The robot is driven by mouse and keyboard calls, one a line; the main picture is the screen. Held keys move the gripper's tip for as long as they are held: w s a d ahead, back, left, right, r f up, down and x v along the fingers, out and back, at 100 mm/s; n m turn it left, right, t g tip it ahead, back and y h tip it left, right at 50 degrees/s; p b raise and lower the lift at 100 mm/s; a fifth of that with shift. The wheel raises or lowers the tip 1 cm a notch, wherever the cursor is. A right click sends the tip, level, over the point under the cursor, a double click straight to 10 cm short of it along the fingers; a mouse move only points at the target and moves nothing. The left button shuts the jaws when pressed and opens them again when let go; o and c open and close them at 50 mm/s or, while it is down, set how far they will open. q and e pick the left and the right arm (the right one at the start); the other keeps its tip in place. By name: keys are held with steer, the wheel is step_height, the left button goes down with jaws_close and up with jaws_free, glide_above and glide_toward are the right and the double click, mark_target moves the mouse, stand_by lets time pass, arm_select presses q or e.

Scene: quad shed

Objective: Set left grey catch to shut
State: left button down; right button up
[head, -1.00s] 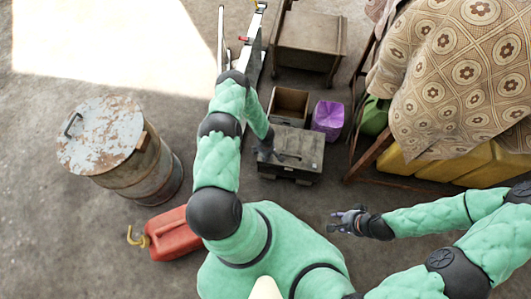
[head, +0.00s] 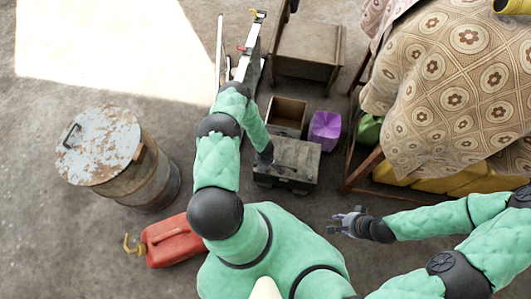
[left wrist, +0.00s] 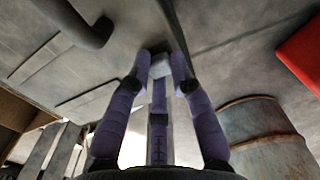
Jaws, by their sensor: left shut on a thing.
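The dark grey metal box (head: 299,154) sits on the floor in front of me in the head view. My left gripper (head: 274,168) is at its near left side. In the left wrist view my left gripper (left wrist: 160,80) has its purple fingers closed on a small light grey catch (left wrist: 160,64) against the grey box wall. The fingers cover much of the catch, so I cannot tell its exact setting. A dark curved handle (left wrist: 78,22) is at the upper left there. My right gripper (head: 345,222) is open and empty, right of and nearer than the box.
An open wooden box (head: 287,113), a purple container (head: 325,130) and a wooden cabinet (head: 309,45) are beyond the grey box. A cloth-covered table (head: 440,100) is at right.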

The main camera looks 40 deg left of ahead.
arm_select(q)
steer(key=shift+d, duration=0.15)
steer(key=c, duration=1.1)
jaws_free()
steer(key=shift+r, duration=0.1)
step_height(320, 180, up, 12)
steer(key=shift+f, duration=0.1)
